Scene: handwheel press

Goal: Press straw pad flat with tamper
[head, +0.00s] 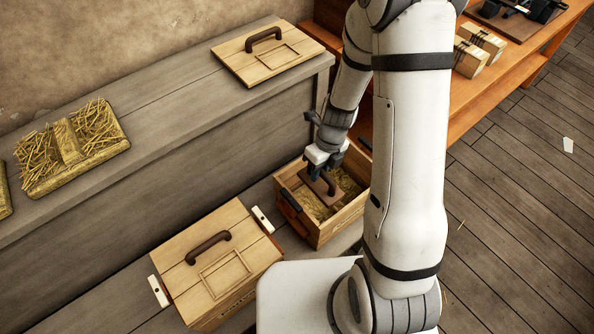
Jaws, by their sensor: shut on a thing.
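The brown wooden tamper (319,188) is inside the open wooden box (347,217), over the straw pad (311,205). Straw shows around the tamper on several sides. My gripper (318,169) is above the box, shut on the tamper's upper part, and hides some of it. Whether the tamper's underside touches the straw cannot be told from this angle. My arm hides part of the box's right side.
A closed wooden box (190,259) with a brown handle stands at lower left. A wooden lid (257,70) and a straw pad (88,143) lie on the grey bench (170,130). An orange-brown bench (482,88) at upper right holds wrapped packs.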

